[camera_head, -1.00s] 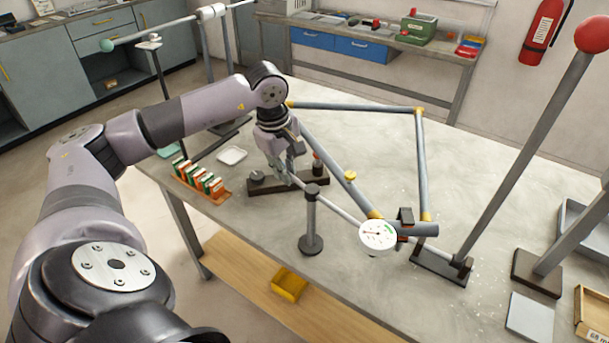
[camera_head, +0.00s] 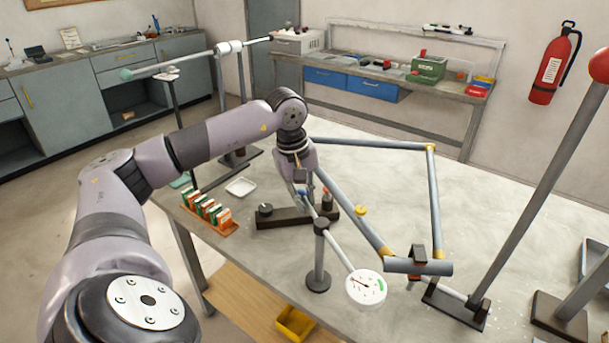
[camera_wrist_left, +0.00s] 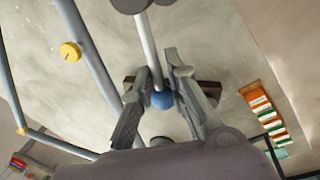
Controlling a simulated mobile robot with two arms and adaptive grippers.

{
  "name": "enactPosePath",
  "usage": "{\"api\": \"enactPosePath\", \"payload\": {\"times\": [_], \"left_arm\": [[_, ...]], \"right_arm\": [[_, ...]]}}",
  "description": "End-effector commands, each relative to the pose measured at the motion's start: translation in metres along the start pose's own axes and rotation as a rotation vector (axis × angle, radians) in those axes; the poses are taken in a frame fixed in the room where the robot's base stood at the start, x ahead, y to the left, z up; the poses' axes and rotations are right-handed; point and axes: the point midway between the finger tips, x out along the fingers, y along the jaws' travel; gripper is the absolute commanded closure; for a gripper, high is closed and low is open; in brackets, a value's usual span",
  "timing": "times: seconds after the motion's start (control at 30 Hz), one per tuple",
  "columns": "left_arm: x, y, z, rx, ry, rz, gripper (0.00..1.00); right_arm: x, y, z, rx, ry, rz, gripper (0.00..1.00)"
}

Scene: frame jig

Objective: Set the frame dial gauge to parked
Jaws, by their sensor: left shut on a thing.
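The frame dial gauge (camera_head: 366,289) is a white round dial with a dark needle and a green patch near its right edge. The gauge hangs apart from the frame's short grey tube (camera_head: 418,267). My left gripper (camera_head: 301,187) is shut at the rod's far end. In the left wrist view, a blue ball (camera_wrist_left: 162,100) on the rod end sits between its fingers (camera_wrist_left: 158,86). My right gripper is not in view.
Grey frame tubes (camera_head: 345,194) with gold joints stand just right of the rod. A dark block with a knob (camera_head: 265,209) lies beneath the gripper. A rack of orange-green pieces (camera_head: 208,213) and a white dish (camera_head: 241,187) lie left. The table's right middle is clear.

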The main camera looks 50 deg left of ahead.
Motion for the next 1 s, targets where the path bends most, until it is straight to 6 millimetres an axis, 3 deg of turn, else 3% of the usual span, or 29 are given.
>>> {"api": "enactPosePath", "payload": {"times": [0.17,0.2,0.43,0.77,1.0], "left_arm": [[-0.003,0.004,-0.001,0.005,0.005,0.017,1.00],[-0.004,0.004,-0.001,0.005,0.006,0.018,0.85],[-0.003,0.004,-0.002,0.002,0.006,0.016,0.70],[-0.005,0.003,-0.001,0.000,0.004,0.011,0.70],[-0.044,0.004,-0.001,0.001,0.006,0.016,0.70]], "right_arm": [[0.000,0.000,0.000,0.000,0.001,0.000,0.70],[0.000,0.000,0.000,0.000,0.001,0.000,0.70],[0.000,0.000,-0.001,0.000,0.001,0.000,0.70],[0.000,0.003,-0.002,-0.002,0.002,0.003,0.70],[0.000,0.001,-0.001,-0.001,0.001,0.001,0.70]]}}
